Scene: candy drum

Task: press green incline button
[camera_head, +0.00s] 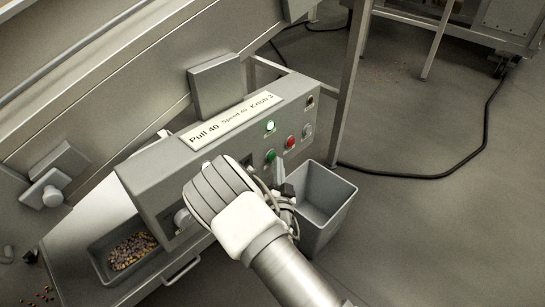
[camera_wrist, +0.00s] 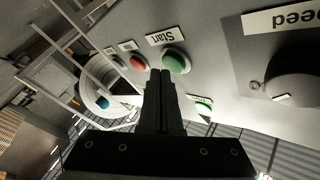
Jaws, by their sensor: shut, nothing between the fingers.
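The grey control panel (camera_head: 220,150) carries a green button (camera_head: 270,156), a red button (camera_head: 291,141) and, higher up, a bright green round piece (camera_head: 270,126). In the wrist view, a green button (camera_wrist: 176,61) has a "Start" label, with the red button (camera_wrist: 137,63) beside it. I cannot read the word "incline" on any label. My gripper (camera_wrist: 160,74) is shut and empty, with its tips close to the green Start button. In the head view, my gripper (camera_head: 281,172) is just below the green button; contact cannot be told.
A large dark knob (camera_wrist: 297,75) near a "Speed" label is on the panel. A grey bin (camera_head: 330,200) stands below the panel's right end. A tray of candy (camera_head: 132,250) is at lower left.

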